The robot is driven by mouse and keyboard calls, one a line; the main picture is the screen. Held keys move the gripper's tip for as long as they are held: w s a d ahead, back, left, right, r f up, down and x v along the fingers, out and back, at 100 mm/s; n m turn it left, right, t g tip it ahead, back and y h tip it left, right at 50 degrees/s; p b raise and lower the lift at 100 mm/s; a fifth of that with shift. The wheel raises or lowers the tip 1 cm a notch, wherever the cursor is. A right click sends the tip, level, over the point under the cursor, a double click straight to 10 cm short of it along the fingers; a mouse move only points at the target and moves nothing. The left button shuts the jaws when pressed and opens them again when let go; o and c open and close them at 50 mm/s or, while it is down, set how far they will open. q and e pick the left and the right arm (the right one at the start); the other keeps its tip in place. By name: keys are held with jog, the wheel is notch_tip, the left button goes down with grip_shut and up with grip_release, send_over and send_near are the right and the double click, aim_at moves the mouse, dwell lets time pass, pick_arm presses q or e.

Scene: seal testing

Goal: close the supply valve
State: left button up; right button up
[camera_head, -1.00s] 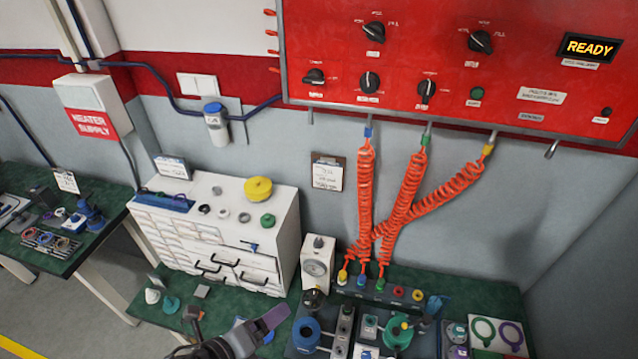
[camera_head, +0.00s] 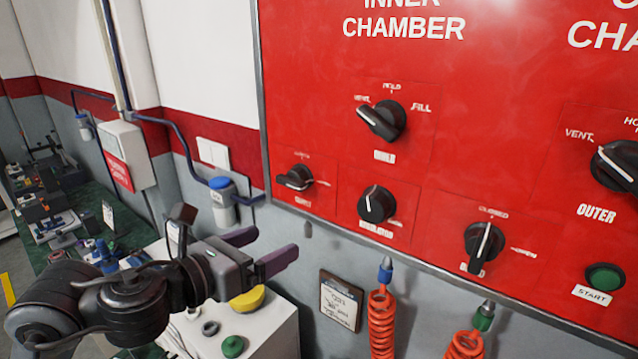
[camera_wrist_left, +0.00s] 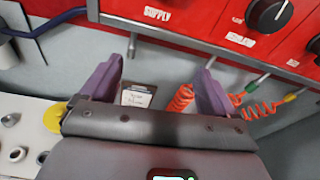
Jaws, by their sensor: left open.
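The supply valve (camera_head: 295,178) is a small black knob at the lower left of the red panel. Its pointer lies roughly sideways, toward the left. The small print around it is too blurred to read. In the left wrist view the "SUPPLY" label (camera_wrist_left: 157,13) shows at the top edge, with the knob itself out of frame. My left gripper (camera_head: 276,241) is open and empty, with purple fingers, below and a little left of the valve and apart from it. Its spread fingers also show in the left wrist view (camera_wrist_left: 158,66). My right gripper is not in view.
The regulator knob (camera_head: 377,204) sits just right of the valve, and the build knob (camera_head: 383,120) is above. Orange coiled hoses (camera_head: 382,322) hang below the panel. A clipboard (camera_head: 341,303) is on the wall. A white cabinet (camera_head: 275,335) stands below my gripper.

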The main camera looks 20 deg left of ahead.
pick_arm(q)
jog(key=t+b, duration=0.2)
send_near(287, 182)
jog(key=f, duration=0.1)
jog(key=shift+m, duration=0.3)
jog(key=x, duration=0.3)
jog(key=p+x, duration=0.1)
jog(key=x, duration=0.2)
jog(key=r+x, duration=0.1)
jog(key=x, duration=0.2)
jog(key=shift+w+d, duration=0.1)
jog(key=shift+w, duration=0.05)
jog(key=shift+p+x, duration=0.35)
jog(key=shift+x, duration=0.45)
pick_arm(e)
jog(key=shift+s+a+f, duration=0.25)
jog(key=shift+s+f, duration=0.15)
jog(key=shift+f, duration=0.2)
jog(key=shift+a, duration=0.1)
pick_arm(q)
jog(key=c, duration=1)
jog(key=shift+o, duration=0.2)
